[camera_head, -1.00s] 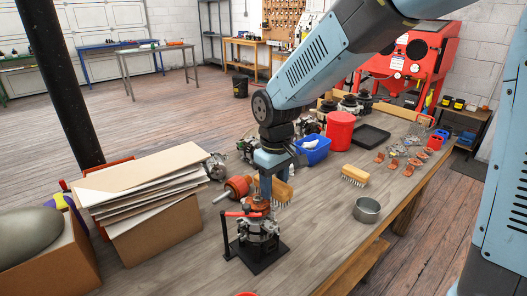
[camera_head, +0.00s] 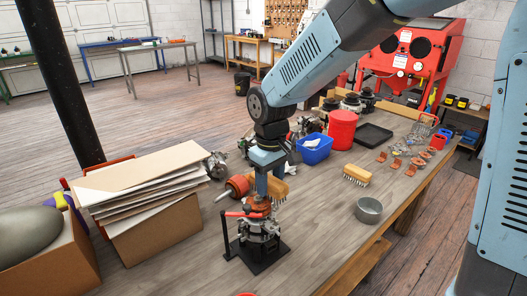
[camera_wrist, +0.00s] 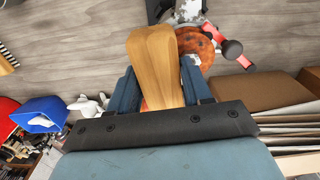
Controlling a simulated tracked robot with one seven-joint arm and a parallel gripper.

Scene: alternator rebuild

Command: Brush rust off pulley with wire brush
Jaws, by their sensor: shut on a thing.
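The rusty orange-brown pulley (camera_head: 258,205) sits on top of an alternator (camera_head: 262,228) held upright on a black stand with a red-handled clamp. In the wrist view the pulley (camera_wrist: 192,41) shows just beyond the brush, partly hidden by it. My gripper (camera_head: 264,184) is shut on a wire brush (camera_head: 279,187) with a wooden back and bristles facing down. In the wrist view the brush (camera_wrist: 155,70) lies between the blue fingers (camera_wrist: 160,92), its far end close beside the pulley. I cannot tell whether the bristles touch the pulley.
A second wire brush (camera_head: 357,174) lies on the table to the right. A metal bowl (camera_head: 368,210), blue bin (camera_head: 314,149) and red bucket (camera_head: 342,130) stand nearby. A rotor (camera_head: 237,187) lies left of my gripper. A box of cardboard sheets (camera_head: 150,238) is at the left.

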